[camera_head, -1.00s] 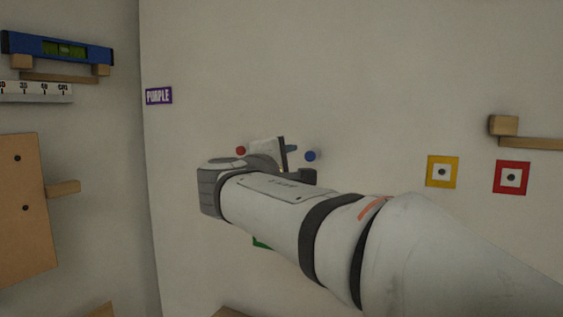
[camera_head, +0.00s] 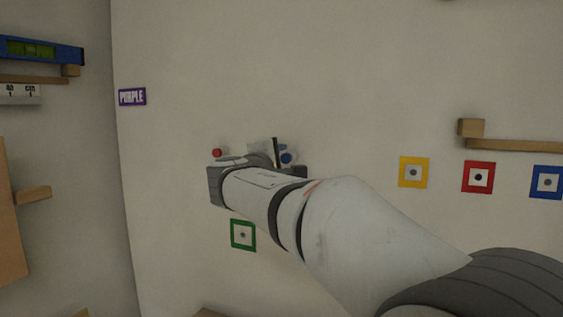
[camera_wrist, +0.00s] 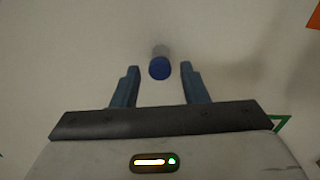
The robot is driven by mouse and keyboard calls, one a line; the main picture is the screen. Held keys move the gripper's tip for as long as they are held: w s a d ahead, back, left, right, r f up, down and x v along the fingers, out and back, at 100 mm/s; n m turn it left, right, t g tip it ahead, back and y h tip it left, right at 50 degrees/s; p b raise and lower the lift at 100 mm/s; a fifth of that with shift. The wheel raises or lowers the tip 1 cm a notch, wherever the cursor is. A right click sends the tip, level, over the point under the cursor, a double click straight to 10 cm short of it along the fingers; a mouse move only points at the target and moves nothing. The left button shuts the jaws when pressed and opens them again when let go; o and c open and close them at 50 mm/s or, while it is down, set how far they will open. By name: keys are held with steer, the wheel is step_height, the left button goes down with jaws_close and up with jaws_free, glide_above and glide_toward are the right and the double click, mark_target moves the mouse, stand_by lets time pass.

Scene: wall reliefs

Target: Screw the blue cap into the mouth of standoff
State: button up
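The blue cap (camera_wrist: 160,68) is round and sits at the near end of a short pale post (camera_wrist: 161,50) that stands out from the wall. I cannot tell how deep the cap sits or whether this post is the standoff. My gripper (camera_wrist: 159,66) is open, with one blue finger on each side of the cap and a gap on both sides. In the head view the blue cap (camera_head: 287,158) shows just right of the dark finger of my gripper (camera_head: 276,152), which is partly hidden by my wrist.
A red cap (camera_head: 217,153) is on the wall left of my gripper. Framed plates with dark centres are yellow (camera_head: 413,172), red (camera_head: 478,177), blue (camera_head: 547,182) and green (camera_head: 243,235). A wooden ledge (camera_head: 520,145) and a PURPLE sign (camera_head: 132,97) are on the wall.

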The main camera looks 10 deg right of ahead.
steer(key=c, duration=0.8)
steer(key=shift+o, duration=0.2)
steer(key=shift+f+m+b, duration=0.4)
steer(key=shift+m+b, duration=0.1)
steer(key=shift+b, duration=0.7)
steer(key=shift+m+b, duration=0.6)
steer(key=shift+b, duration=0.3)
steer(key=shift+m+b, duration=0.9)
steer(key=shift+b, duration=0.35)
steer(key=shift+r+m+b, duration=0.1)
steer(key=shift+m+b, duration=0.3)
steer(key=shift+r, duration=0.3)
steer(key=shift+f+m, duration=0.1)
steer(key=shift+m, duration=0.2)
